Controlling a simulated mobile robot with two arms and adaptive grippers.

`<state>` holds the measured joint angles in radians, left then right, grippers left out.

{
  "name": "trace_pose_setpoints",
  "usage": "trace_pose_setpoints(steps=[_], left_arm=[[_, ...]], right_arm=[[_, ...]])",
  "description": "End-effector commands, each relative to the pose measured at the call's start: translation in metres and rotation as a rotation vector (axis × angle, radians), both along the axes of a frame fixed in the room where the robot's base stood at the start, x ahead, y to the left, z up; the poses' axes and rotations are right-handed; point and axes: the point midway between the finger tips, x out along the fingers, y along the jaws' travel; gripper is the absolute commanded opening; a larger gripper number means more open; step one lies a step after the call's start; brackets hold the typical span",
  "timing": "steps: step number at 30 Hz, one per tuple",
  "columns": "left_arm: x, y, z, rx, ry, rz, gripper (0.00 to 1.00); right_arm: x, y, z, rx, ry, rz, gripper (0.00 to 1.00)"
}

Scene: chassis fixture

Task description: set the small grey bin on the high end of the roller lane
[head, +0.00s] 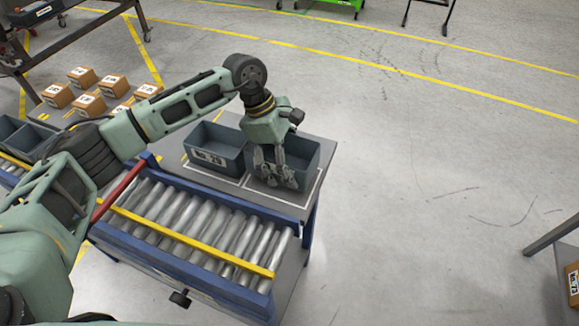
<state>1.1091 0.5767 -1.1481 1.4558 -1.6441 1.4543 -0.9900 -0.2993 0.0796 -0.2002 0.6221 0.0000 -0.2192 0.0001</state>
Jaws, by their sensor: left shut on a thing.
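A small grey bin (318,150) stands on a grey tabletop just behind the roller lane, in a white outlined area. My left gripper (276,178) reaches down over its near side, with its fingers shut on the bin's near wall. The fingers hide part of that wall. A second grey bin (205,158) with a white label stands close to its left. The roller lane (195,222) has metal rollers in a blue frame and lies nearer to me. Which of its ends is high is hard to tell from this view. My right gripper is not in view.
A yellow rail (190,240) runs along the lane, and a red bar (122,186) crosses near my arm. More grey bins (22,136) stand at the left, partly behind my arm. Cardboard boxes (90,103) lie behind.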

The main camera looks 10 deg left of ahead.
Motion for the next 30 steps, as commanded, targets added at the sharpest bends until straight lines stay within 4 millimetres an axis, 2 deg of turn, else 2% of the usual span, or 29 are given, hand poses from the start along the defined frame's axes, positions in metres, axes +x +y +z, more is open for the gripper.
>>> trace_pose_setpoints(steps=[4, 7, 20, 21, 27, 30], left_arm=[[-0.001, 0.000, -0.017, 0.001, 0.004, 0.000, 0.46], [-0.001, -0.001, -0.030, -0.001, 0.002, 0.000, 0.46], [0.000, -0.001, -0.038, 0.000, 0.000, 0.000, 0.46], [-0.001, -0.001, -0.037, 0.000, 0.001, 0.000, 0.78], [-0.001, -0.001, -0.037, 0.000, 0.001, 0.000, 0.96], [-0.001, -0.001, -0.037, 0.000, 0.001, 0.001, 0.96]], right_arm=[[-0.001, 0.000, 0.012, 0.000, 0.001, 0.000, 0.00], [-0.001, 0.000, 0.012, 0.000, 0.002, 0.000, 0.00], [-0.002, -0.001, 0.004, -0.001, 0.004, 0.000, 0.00], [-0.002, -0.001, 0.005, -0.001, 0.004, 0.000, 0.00], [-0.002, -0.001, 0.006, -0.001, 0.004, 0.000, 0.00], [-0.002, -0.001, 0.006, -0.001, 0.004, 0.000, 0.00]])
